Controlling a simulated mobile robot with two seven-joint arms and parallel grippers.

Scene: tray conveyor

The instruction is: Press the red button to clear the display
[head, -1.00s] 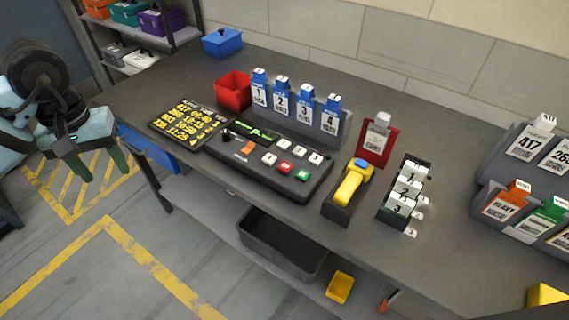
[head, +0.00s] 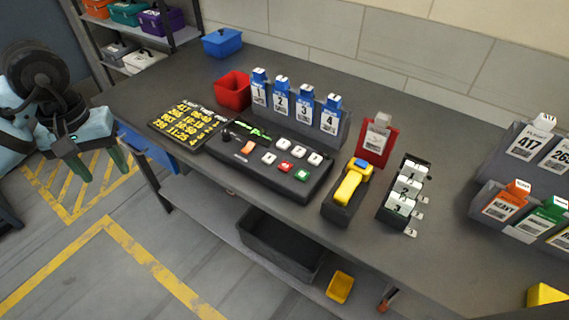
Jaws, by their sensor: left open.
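The red button (head: 285,166) sits on the dark control panel (head: 250,178) on the table, in the front row beside a green button (head: 302,174). White buttons lie behind and beside it, and an orange one to its left. A narrow display (head: 252,131) with green marks runs along the panel's back edge; I cannot read it. My left gripper (head: 99,172) is open and empty, off the table's left end and well away from the panel. My right gripper does not show.
A black board with yellow figures (head: 188,121) lies left of the panel. A red bin (head: 233,91) and blue numbered holders (head: 282,97) stand behind it. A yellow scanner (head: 352,184) stands in a cradle to its right. The table's front edge is clear.

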